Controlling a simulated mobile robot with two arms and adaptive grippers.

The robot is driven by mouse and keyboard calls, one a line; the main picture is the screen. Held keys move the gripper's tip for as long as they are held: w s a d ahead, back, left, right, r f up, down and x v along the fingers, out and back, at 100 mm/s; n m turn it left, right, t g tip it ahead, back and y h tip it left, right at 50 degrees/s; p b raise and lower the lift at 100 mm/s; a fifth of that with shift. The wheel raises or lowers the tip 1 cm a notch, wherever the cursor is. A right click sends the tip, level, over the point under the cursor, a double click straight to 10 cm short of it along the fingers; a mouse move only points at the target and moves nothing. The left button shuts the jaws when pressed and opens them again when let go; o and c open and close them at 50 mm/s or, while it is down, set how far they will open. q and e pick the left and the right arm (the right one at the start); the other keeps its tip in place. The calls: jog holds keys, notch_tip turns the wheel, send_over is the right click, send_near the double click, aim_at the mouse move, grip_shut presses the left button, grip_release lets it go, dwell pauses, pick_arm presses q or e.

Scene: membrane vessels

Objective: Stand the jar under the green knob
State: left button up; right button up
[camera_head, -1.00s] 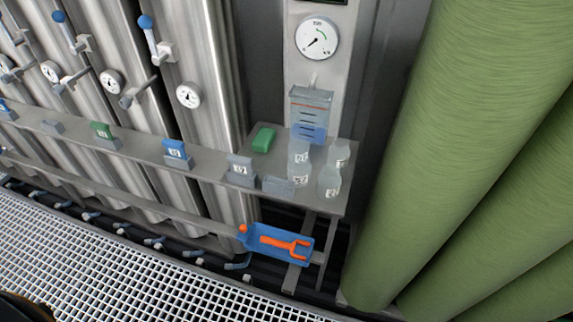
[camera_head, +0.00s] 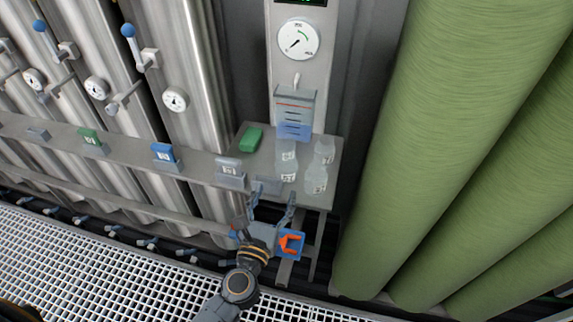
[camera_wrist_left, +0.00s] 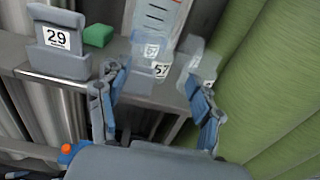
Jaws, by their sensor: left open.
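Several clear jars with white labels stand grouped at the right end of the grey shelf, among them a front right jar (camera_head: 316,180) and a left jar (camera_head: 287,160). In the left wrist view a jar with a 57 label (camera_wrist_left: 152,52) stands beyond the fingers, with overlapping jars around it. My left gripper (camera_head: 273,194) is open and empty at the shelf's front edge, just short of the jars. Its spread fingers also show in the left wrist view (camera_wrist_left: 153,85). The lever knobs in view are blue, such as one knob (camera_head: 128,30); no green lever knob shows. My right gripper is not in view.
The shelf (camera_head: 200,170) carries a grey holder labelled 29 (camera_wrist_left: 57,45), a blue holder (camera_head: 163,152), a green holder (camera_head: 90,138) and a green block (camera_head: 251,138). A gauge panel (camera_head: 298,85) rises behind. Large green cylinders (camera_head: 430,150) border the right.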

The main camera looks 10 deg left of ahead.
aim_at(284, 169)
pick_arm(q)
jog(key=w, duration=0.4)
jog(key=w+p, duration=0.1)
jog(key=w, duration=0.4)
jog(key=shift+w+d+f, duration=0.15)
jog(key=shift+d, duration=0.05)
jog(key=shift+c, duration=0.4)
jog(key=c, duration=0.8)
